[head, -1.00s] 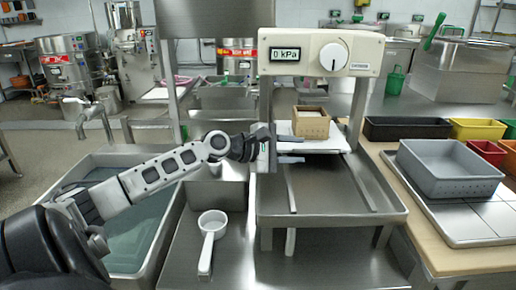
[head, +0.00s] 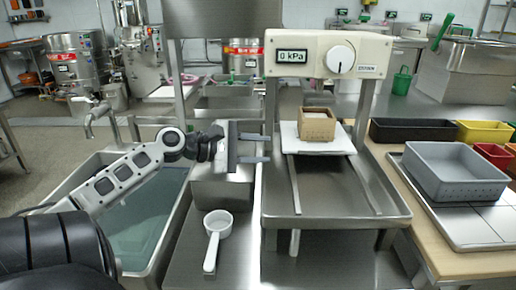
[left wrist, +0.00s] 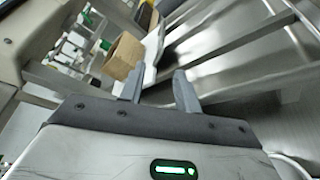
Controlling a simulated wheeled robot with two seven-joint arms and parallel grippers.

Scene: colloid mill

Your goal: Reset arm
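My left gripper (head: 262,148) is in the head view, left of the press, with its two fingers apart and nothing between them. The fingers also show in the left wrist view (left wrist: 158,88), apart and empty. The left arm comes in from the left above the sink. A wooden box (head: 317,124) with pale contents stands on a white board (head: 343,144) under the press head; it also shows in the left wrist view (left wrist: 123,56). The gripper is clear of the box. My right gripper is not in view.
The press head (head: 325,53) reads 0 kPa. A white ladle (head: 212,250) lies on the steel counter in front. A water-filled sink (head: 140,225) is at left. A grey crate (head: 452,172) sits on a tray at right, with black, yellow and red bins behind.

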